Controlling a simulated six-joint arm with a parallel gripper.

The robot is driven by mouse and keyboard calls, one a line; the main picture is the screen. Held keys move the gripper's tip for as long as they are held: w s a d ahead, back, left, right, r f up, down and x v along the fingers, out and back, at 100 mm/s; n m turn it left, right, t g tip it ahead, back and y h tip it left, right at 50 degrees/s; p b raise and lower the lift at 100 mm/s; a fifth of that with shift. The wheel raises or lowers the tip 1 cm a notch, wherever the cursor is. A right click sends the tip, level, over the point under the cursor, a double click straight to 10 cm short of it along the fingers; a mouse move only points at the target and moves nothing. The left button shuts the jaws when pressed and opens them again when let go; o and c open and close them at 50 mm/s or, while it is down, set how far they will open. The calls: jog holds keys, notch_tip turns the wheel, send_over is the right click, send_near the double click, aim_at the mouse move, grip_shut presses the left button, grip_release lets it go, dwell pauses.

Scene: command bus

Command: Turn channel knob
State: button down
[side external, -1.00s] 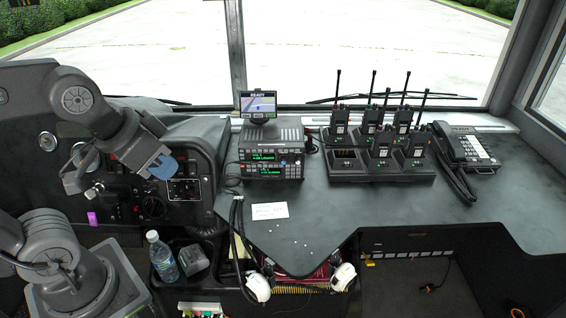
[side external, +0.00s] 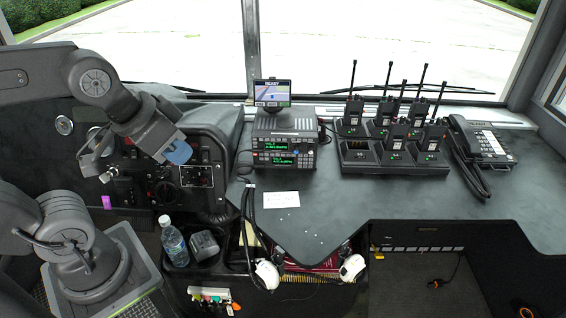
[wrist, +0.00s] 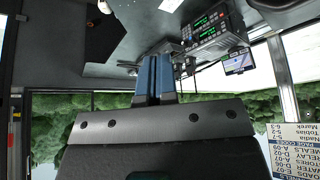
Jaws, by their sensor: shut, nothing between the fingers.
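The radio stack (side external: 285,148) stands on the dark counter, with two green-lit displays. It also shows upside down in the wrist view (wrist: 208,36). The knobs on its front are too small to tell which is the channel knob. My gripper (side external: 178,153) has blue fingertips and is in the air in front of the left dashboard, well to the left of the radio stack and apart from it. In the wrist view my gripper's blue fingers (wrist: 155,78) are together with nothing between them, and the radio lies beyond them.
A small screen (side external: 272,92) sits on top of the radio stack. A charger rack (side external: 395,158) with several handheld radios and a desk phone (side external: 484,147) stand to the right. A white card (side external: 281,199) lies in front. Black cables (side external: 247,215) hang at the counter's left edge.

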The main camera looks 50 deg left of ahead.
jog(key=c, duration=1.6)
grip_release()
jog(key=shift+w+a+f, duration=0.1)
jog(key=shift+w+f, duration=0.05)
jog(key=o, duration=0.6)
jog(key=w+a+f+m+g+y, duration=0.1)
jog(key=w, duration=0.1)
jog(key=w+a+f+m+g+y, duration=0.1)
jog(key=w+f+y, duration=0.1)
jog(key=w+a+f+m+g+y, duration=0.1)
jog(key=w+f+g+y, duration=0.1)
jog(key=shift+w+a+f, duration=0.1)
jog(key=shift+w+a, duration=0.1)
jog(key=shift+a, duration=0.15)
jog(key=shift+c, duration=0.2)
jog(key=m+t+y, duration=0.8)
jog(key=m+t, duration=0.2)
jog(key=m, duration=0.2)
send_near(297, 152)
jog(key=x, duration=0.9)
jog(key=shift+f, duration=0.15)
grip_shut()
